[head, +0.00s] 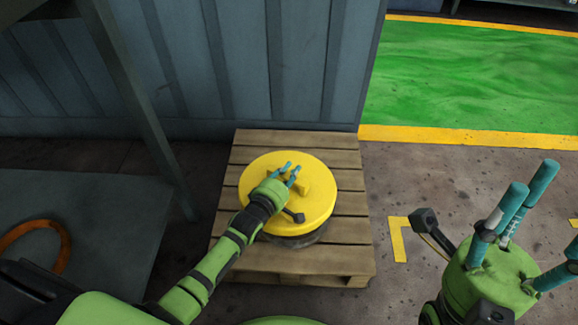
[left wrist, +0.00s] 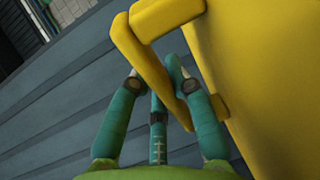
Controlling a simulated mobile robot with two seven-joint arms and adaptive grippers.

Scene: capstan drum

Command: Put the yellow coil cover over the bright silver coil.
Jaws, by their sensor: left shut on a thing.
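The yellow coil cover (head: 315,215) is a round disc with a raised handle, above the wooden pallet in the head view. A dark grey round thing (head: 300,240), perhaps the coil, shows under its front edge; its bright silver finish cannot be made out. Whether the cover rests on it or hangs just above is unclear. My left gripper (head: 287,172) is shut on the cover's handle, and the left wrist view shows its fingers around the yellow handle (left wrist: 155,75). My right gripper (head: 540,215) is open and empty at the lower right.
The wooden pallet (head: 255,258) stands on the floor against a grey corrugated wall (head: 240,60). A grey table (head: 100,215) with an orange ring (head: 62,240) is at left. Bare floor lies right of the pallet, with a green painted area (head: 470,75) beyond.

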